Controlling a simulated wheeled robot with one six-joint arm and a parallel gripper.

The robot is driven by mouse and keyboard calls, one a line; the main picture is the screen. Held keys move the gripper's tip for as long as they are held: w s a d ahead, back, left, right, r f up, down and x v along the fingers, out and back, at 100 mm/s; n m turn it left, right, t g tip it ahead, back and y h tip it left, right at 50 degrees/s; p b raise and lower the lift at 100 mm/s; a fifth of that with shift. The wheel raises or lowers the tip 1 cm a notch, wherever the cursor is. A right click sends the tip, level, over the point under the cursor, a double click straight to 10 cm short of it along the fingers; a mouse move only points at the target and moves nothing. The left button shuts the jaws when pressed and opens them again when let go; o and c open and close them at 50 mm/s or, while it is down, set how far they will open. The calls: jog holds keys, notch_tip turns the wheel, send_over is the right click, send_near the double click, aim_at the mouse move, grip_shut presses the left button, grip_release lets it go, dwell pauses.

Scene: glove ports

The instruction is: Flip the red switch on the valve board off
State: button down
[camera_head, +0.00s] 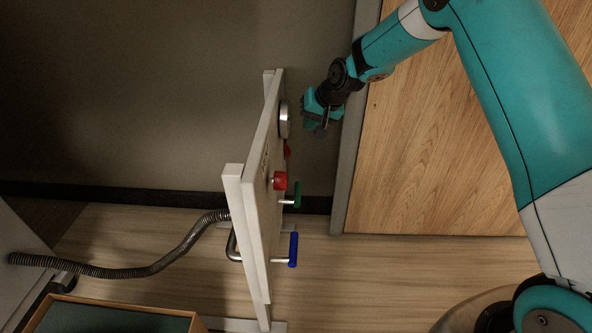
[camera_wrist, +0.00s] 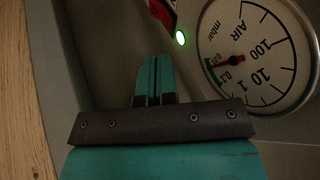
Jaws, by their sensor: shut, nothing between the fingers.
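The white valve board (camera_head: 262,190) stands nearly edge-on in the head view, its fittings facing right. The red switch (camera_head: 287,150) is a small red piece just below the gauge there. In the wrist view, part of the red switch (camera_wrist: 163,12) is cut off by the top edge, beside a lit green lamp (camera_wrist: 181,38). Which way it is tipped I cannot tell. My gripper (camera_head: 317,127) is to the right of the board, near gauge height and apart from it. In the wrist view my gripper (camera_wrist: 154,60) is shut and empty, its fingertips below the switch in the picture.
A round gauge (camera_wrist: 254,55) marked AIR mbar is on the board. Below the switch are a red knob (camera_head: 280,181), a green-handled lever (camera_head: 297,195) and a blue-handled lever (camera_head: 293,249). A ribbed hose (camera_head: 150,269) runs left behind the board. A wooden panel (camera_head: 430,150) stands right.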

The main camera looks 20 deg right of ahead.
aim_at(287, 146)
jog(key=shift+m, duration=0.3)
jog(key=f, duration=0.1)
jog(key=w+f, duration=0.1)
jog(key=d+f, duration=0.1)
jog(key=shift+w+f+b, duration=0.35)
jog(key=shift+w+f, duration=0.05)
jog(key=b+x, duration=0.4)
jog(key=x, duration=0.6)
jog(key=shift+b, duration=0.35)
